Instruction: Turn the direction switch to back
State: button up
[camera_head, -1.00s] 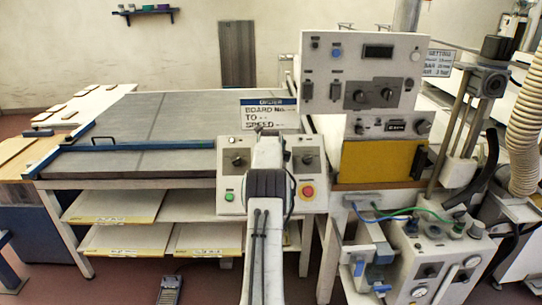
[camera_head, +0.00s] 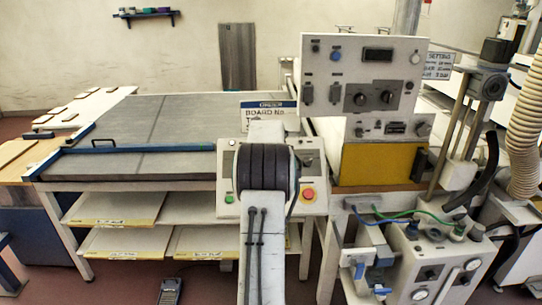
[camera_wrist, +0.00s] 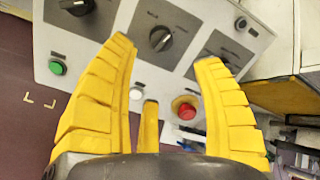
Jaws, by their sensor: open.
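The control panel (camera_head: 312,178) stands at the front edge of the table, its middle hidden behind my arm in the head view. My gripper (camera_wrist: 167,50) is open and empty. Its yellow fingers spread over the panel, with the middle knob between the two longer ones. Contact is not visible.
A green button (camera_wrist: 57,67), a white button (camera_wrist: 136,93) and a red stop button (camera_wrist: 186,110) sit low on the panel near my fingers. A taller panel (camera_head: 362,75) rises behind right. An order card (camera_head: 270,112) stands behind my arm, partly hidden.

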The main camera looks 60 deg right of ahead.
jog(key=shift+o, duration=0.2)
jog(key=shift+a+r, duration=0.1)
notch_tip(320, 180, down, 4)
jog(key=shift+f+b, duration=0.1)
jog(key=shift+b, duration=0.6)
jog(key=shift+c, duration=0.3)
jog(key=w+d+n+p, duration=0.1)
jog(key=d+n+p, duration=0.1)
jog(key=n, duration=0.7)
jog(key=w+d+f+n+p, duration=0.1)
jog(key=d+n+p, duration=0.1)
jog(key=n, duration=0.7)
jog(key=w+d+n+p, duration=0.1)
jog(key=d+n+p, duration=0.1)
jog(key=n, duration=0.7)
jog(key=shift+w+d+f+p, duration=0.1)
jog(key=shift+d+f+p, duration=0.1)
jog(key=shift+p, duration=0.15)
jog(key=shift+p+x, duration=0.35)
jog(key=shift+x, duration=0.9)
